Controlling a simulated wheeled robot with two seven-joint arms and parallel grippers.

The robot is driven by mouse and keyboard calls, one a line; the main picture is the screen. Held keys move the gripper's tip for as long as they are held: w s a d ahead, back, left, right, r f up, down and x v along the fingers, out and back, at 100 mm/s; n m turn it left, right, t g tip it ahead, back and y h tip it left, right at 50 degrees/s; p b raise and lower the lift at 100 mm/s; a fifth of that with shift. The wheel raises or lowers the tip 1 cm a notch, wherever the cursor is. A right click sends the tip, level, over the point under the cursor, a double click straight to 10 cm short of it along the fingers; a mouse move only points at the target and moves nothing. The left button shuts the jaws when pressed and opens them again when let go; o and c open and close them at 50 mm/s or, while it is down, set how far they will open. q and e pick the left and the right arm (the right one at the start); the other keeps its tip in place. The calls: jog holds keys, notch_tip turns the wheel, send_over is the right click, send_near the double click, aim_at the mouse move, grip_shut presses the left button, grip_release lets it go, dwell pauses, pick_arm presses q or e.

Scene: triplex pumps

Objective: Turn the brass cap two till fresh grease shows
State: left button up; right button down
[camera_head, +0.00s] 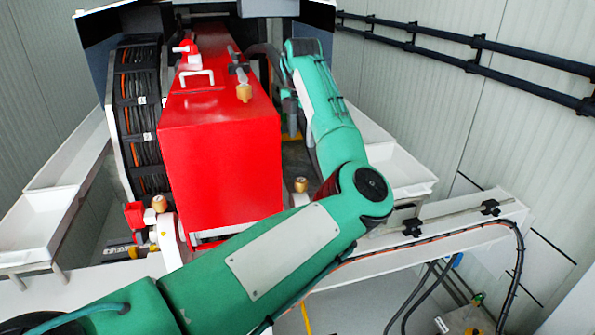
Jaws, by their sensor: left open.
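Several brass caps show. One brass cap (244,92) is on top of the red pump housing (220,150). Another brass cap (301,185) is low at the right of the housing, and a third brass cap (159,203) is at its lower left. I cannot tell which one is cap two, and no grease can be made out. My green left arm crosses the front and bends up at the right. My left gripper (290,106) is small and dark beyond the housing's right edge, partly hidden, open, and apart from the visible caps. My right gripper is out of view.
A black cable chain (138,115) runs along the housing's left side. White trays (40,215) flank the left, and another white tray (402,178) is at the right. A white beam (450,235) with a cable crosses the right. Black rails (470,55) line the wall.

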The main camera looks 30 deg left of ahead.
pick_arm(q)
jog(key=p, duration=0.1)
send_near(302, 179)
jog(key=shift+s+d+f, duration=0.15)
jog(key=shift+s, duration=0.1)
notch_tip(302, 179, down, 8)
jog(key=p, duration=0.3)
jog(key=shift+w+r, duration=0.1)
jog(key=shift+r, duration=0.1)
jog(key=shift+f, duration=0.35)
jog(key=shift+w+a+f, duration=0.1)
jog(key=shift+a+f, duration=0.1)
jog(key=shift+f, duration=0.05)
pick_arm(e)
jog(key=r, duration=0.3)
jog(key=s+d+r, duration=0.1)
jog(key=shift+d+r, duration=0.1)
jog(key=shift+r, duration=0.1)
pick_arm(q)
jog(key=shift+c, duration=0.2)
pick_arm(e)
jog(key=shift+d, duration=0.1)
pick_arm(q)
jog(key=c, duration=0.9)
jog(key=shift+c, duration=0.2)
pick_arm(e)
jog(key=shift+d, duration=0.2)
